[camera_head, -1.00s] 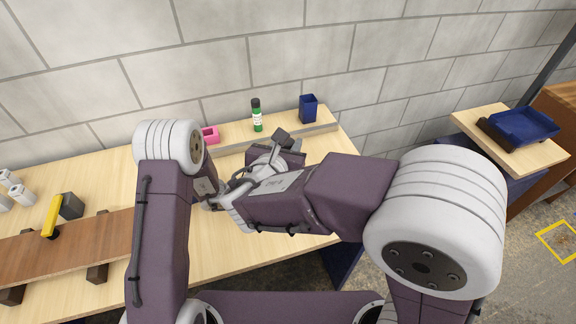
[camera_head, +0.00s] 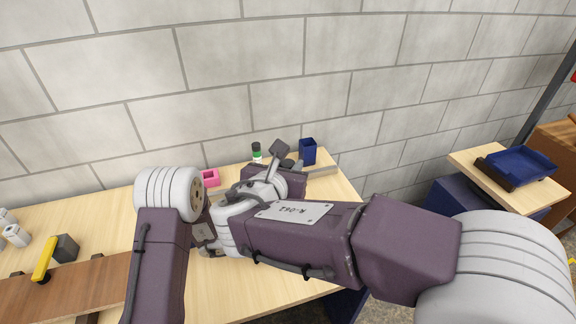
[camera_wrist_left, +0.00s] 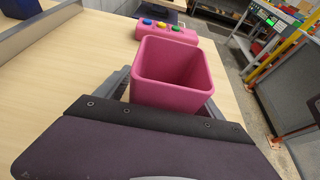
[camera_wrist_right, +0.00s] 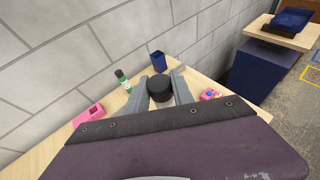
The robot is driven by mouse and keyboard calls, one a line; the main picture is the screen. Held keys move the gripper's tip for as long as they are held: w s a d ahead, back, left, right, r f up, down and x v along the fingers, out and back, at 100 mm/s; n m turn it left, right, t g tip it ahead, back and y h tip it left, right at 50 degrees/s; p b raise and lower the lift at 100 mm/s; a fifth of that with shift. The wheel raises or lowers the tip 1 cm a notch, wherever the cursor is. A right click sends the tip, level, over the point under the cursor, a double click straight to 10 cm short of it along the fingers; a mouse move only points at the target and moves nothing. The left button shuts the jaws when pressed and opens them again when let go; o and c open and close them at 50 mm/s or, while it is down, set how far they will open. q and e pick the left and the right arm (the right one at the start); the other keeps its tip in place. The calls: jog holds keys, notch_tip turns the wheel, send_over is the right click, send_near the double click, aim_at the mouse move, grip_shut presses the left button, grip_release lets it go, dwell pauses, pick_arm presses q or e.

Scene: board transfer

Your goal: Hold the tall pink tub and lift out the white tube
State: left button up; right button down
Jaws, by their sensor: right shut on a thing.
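The tall pink tub (camera_wrist_left: 172,95) stands upright on the table in the left wrist view, and its visible inside looks empty. My left gripper (camera_wrist_left: 168,95) has a finger partly showing at each side of the tub. Whether the fingers press on it is hidden. In the right wrist view my right gripper (camera_wrist_right: 160,95) is shut on a dark cylinder (camera_wrist_right: 160,90) with a round black top. Its lower body is hidden, and I see no white on it, so I cannot tell if it is the white tube. In the head view my right arm hides the tub.
A green-and-white bottle (camera_head: 257,153), a small pink box (camera_head: 210,177) and a blue cup (camera_head: 308,151) stand at the back. A pink block with coloured knobs (camera_wrist_left: 165,30) lies beyond the tub. A wooden board (camera_head: 70,288) and yellow-handled tool (camera_head: 44,259) are at left.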

pick_arm(q)
jog(key=v, duration=1.1)
jog(key=shift+w+a, duration=0.1)
jog(key=shift+a+r, duration=0.2)
jog(key=shift+a, duration=0.2)
